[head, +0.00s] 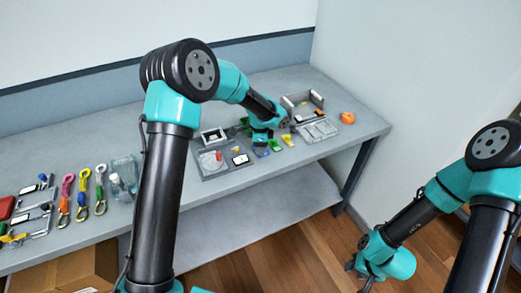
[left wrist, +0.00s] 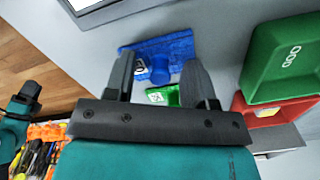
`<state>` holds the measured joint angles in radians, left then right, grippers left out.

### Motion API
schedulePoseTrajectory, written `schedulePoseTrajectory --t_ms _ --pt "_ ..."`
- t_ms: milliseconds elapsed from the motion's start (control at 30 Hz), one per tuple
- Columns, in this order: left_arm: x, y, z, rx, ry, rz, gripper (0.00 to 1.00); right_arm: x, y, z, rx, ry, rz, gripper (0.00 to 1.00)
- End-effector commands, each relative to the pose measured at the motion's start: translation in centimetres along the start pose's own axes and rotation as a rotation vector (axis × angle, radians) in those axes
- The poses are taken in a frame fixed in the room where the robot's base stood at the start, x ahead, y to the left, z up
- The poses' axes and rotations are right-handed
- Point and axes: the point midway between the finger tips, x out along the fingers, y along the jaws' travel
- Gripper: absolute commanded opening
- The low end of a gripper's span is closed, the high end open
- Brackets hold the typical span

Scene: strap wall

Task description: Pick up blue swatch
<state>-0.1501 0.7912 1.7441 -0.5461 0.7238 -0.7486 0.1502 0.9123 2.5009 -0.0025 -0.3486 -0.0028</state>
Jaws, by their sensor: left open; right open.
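The blue swatch (left wrist: 178,46) lies on the grey table in the left wrist view, with a raised blue part and a small white label on it. In the head view the blue swatch (head: 262,152) shows beside my left gripper (head: 262,137). My left gripper also shows in the left wrist view (left wrist: 158,62). It is open, its two fingers pointing at the blue swatch and partly covering it. Whether they touch it I cannot tell. My right gripper (head: 359,273) is open and empty, low at the right, away from the table.
A green piece (left wrist: 163,95) with a white label shows between my left fingers. A green bin (left wrist: 285,62) and a red bin (left wrist: 262,114) are to the right. A yellow piece (head: 288,140), an orange object (head: 347,118) and a grey tray (head: 207,171) are on the table.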

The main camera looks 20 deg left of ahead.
Motion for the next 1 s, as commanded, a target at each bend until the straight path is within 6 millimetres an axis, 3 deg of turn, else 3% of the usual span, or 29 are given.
schedulePoseTrajectory --t_ms 200,700,1000 --pt "-0.03 -0.01 -0.01 0.000 0.000 0.000 0.48 0.00 0.00 0.00 0.000 0.000 0.000 0.43" --pt "-0.04 -0.01 -0.01 0.000 0.000 0.000 0.00 0.00 0.00 0.00 0.000 0.000 0.000 0.43" --pt "-0.11 -0.02 -0.01 0.000 0.000 0.000 0.00 0.00 0.00 0.00 0.000 0.000 0.000 0.43"
